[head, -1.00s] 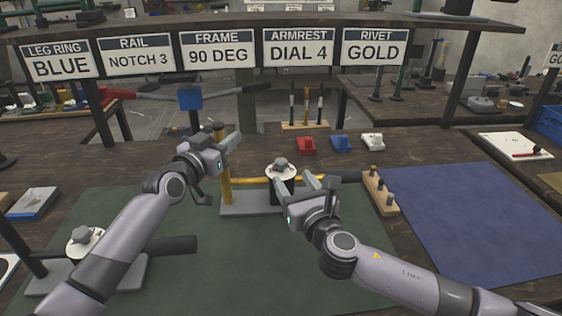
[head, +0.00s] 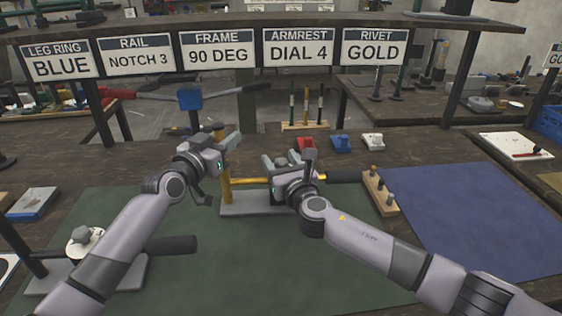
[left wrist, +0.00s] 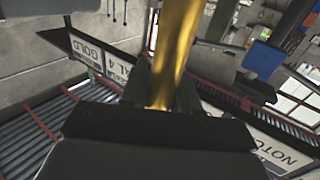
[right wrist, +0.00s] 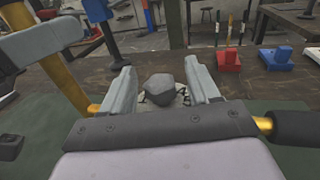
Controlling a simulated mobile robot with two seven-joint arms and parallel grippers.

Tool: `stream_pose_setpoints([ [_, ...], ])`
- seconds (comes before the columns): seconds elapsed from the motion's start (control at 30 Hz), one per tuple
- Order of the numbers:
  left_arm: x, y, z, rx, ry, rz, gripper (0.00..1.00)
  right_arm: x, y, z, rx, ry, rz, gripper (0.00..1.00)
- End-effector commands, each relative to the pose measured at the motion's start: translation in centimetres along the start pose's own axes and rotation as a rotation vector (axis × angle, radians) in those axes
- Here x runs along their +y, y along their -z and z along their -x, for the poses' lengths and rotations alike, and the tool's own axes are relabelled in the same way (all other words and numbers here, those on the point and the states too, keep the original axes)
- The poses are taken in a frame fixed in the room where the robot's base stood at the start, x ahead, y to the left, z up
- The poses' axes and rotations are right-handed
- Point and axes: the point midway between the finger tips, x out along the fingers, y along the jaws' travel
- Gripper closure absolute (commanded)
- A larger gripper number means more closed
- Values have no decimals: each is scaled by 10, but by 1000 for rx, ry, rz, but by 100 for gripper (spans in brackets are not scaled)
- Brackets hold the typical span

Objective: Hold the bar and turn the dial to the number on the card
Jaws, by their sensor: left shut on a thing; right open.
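A grey stand (head: 235,208) on the green mat bears a yellow upright bar (head: 226,188) and a yellow horizontal rod with a black grip (head: 345,176). My left gripper (head: 227,139) is shut on the upright bar near its top; the bar (left wrist: 174,55) passes between its fingers in the left wrist view. My right gripper (head: 281,160) is open. In the right wrist view its fingers stand on either side of the grey dial knob (right wrist: 165,88), with a gap at each side. The dial's white disc is mostly hidden; its numbers cannot be read. The armrest card (head: 298,47) says DIAL 4.
A second dial (head: 84,242) on another fixture stands at front left. Red, blue and white blocks (head: 342,143) sit behind the stand. A wooden peg block (head: 380,192) is right of it. The blue mat (head: 455,220) is clear.

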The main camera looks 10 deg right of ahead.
Motion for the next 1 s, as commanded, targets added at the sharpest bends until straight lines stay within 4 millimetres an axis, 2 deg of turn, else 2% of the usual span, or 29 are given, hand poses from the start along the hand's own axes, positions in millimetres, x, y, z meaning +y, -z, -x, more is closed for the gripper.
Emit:
stream_pose_setpoints([
  [0.2, 0, 0, 0, 0, 1, 0, 100, 0, 0, 0, 0, 0, 0, 40],
  [0.23, 0, 0, 0, 0, 1, 0, 100, 0, 0, 0, 0, 0, 0, 43],
  [0.37, 0, 0, 0, 0, 1, 0, 100, 0, 0, 0, 0, 0, -1, 85],
  [0.4, 0, 0, 0, 0, 1, 0, 100, 0, 0, 0, 0, 0, 0, 91],
  [0.73, 0, 0, 0, 0, 1, 0, 100, 1, 0, 0, -1, 37, -3, 91],
  [1.0, 0, 0, 0, 0, 0, 0, 100, 2, 0, -1, 0, 198, -4, 91],
])
